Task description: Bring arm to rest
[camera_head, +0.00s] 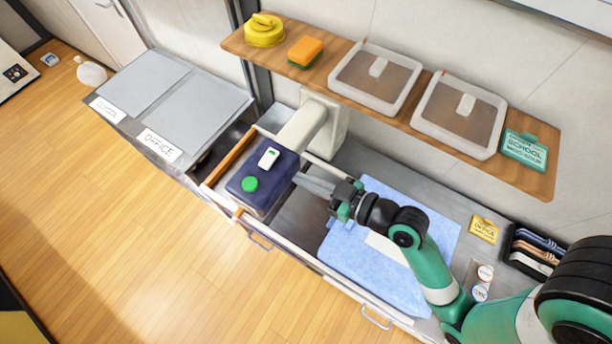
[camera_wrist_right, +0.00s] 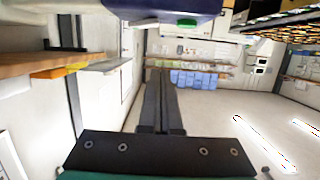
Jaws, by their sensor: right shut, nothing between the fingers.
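My right gripper (camera_head: 306,184) is shut and empty. In the head view it reaches left from the green arm, over the counter, with its fingertips just right of a dark blue box (camera_head: 264,200). I cannot tell whether the fingertips touch the box. The right wrist view shows the shut fingers (camera_wrist_right: 160,105) side by side with nothing between them. The underside of a dark blue object (camera_wrist_right: 160,8) shows at the top of that view. My left gripper is not in view.
A wooden shelf (camera_head: 400,124) behind the arm bears two lidded trays (camera_head: 376,75), a yellow item (camera_head: 264,30) and an orange sponge (camera_head: 305,50). A blue cloth (camera_head: 372,268) lies under the forearm. Grey-lidded bins (camera_head: 163,143) stand at left. Open floor lies in front.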

